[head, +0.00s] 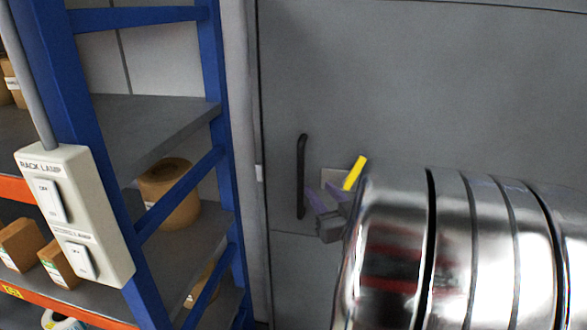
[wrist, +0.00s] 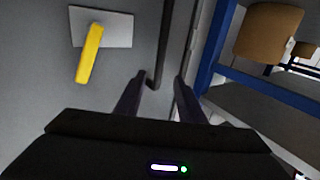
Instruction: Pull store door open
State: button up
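The grey store door (head: 420,80) fills the middle and right of the head view and looks shut. Its black vertical bar handle (head: 301,177) is near the door's left edge. In the wrist view the handle (wrist: 165,45) runs up from between my fingertips. My gripper (wrist: 160,78) is open, with one finger on each side of the handle's bent end; no contact is visible. In the head view my gripper (head: 312,198) is just right of the handle's lower part, partly hidden by my arm. A yellow lever (wrist: 90,52) sits tilted on a pale plate (wrist: 118,28) beside the handle.
A blue-framed rack (head: 222,130) with brown rolls (head: 170,195) and boxes stands close to the left of the door. A rack lamp switch box (head: 75,215) is fixed to its near post. The door face above the handle is clear.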

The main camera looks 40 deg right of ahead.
aim_at(302, 170)
jog(key=x, duration=1.3)
jog(key=shift+w, duration=0.35)
jog(key=shift+d, duration=0.1)
grip_shut()
